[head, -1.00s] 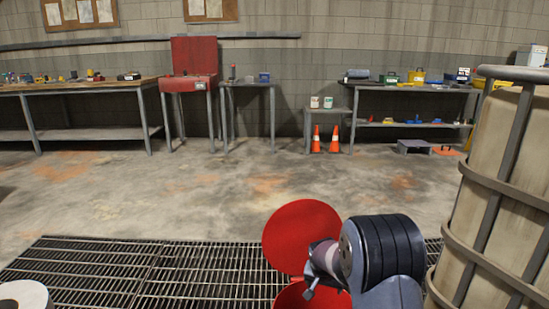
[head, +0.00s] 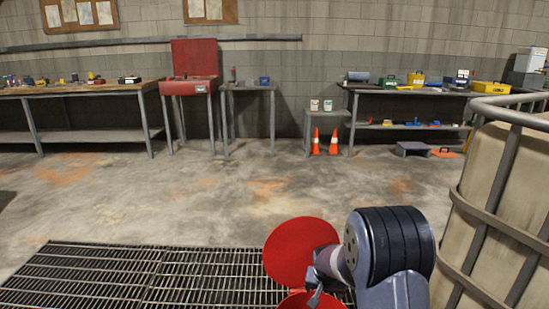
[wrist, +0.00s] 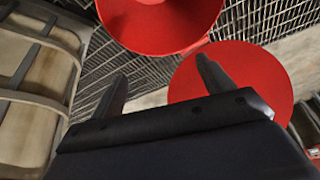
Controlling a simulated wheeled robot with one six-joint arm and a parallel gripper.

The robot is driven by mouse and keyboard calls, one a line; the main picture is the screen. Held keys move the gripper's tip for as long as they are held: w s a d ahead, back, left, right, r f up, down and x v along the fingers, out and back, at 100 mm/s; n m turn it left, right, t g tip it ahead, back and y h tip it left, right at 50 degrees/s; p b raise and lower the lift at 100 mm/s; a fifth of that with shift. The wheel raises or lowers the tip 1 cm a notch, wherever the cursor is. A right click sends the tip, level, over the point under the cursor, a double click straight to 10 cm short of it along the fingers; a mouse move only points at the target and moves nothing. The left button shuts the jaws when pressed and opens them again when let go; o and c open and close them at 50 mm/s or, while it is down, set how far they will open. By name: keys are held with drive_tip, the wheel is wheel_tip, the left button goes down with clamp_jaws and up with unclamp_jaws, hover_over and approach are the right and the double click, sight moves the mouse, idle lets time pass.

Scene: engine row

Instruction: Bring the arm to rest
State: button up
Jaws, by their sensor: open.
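My gripper (wrist: 162,85) is open in the wrist view, with its two dark fingers spread and nothing between them. It points down over a round red container (wrist: 160,22) and a round red disc (wrist: 240,82) that looks like its open lid. In the head view my wrist and gripper (head: 316,288) show at the bottom right of centre, in front of the red disc (head: 290,245). The red container (head: 312,300) is mostly cut off below it there.
A caged pale tank (head: 500,190) stands close on the right; it also shows in the wrist view (wrist: 35,85). Floor grating (head: 130,275) lies in front. Benches (head: 85,88), a red cabinet (head: 190,88) and orange cones (head: 333,142) line the back wall. The middle floor is open.

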drive_tip(key=s+r+n+p, duration=0.1)
drive_tip(key=s+r+p, duration=0.2)
drive_tip(key=r+p, duration=0.6)
drive_tip(key=s+r+p, duration=0.4)
drive_tip(key=r+p, duration=0.5)
drive_tip(key=p, duration=0.1)
drive_tip(key=s+r+n+y+p, duration=0.1)
drive_tip(key=s+r+p, duration=0.3)
drive_tip(key=r+p, duration=0.5)
drive_tip(key=shift+r+n+p, duration=0.3)
drive_tip(key=shift+r+p, duration=0.05)
drive_tip(key=shift+p, duration=0.35)
drive_tip(key=shift+d, duration=0.1)
drive_tip(key=shift+w+b, duration=0.15)
drive_tip(key=shift+b, duration=0.2)
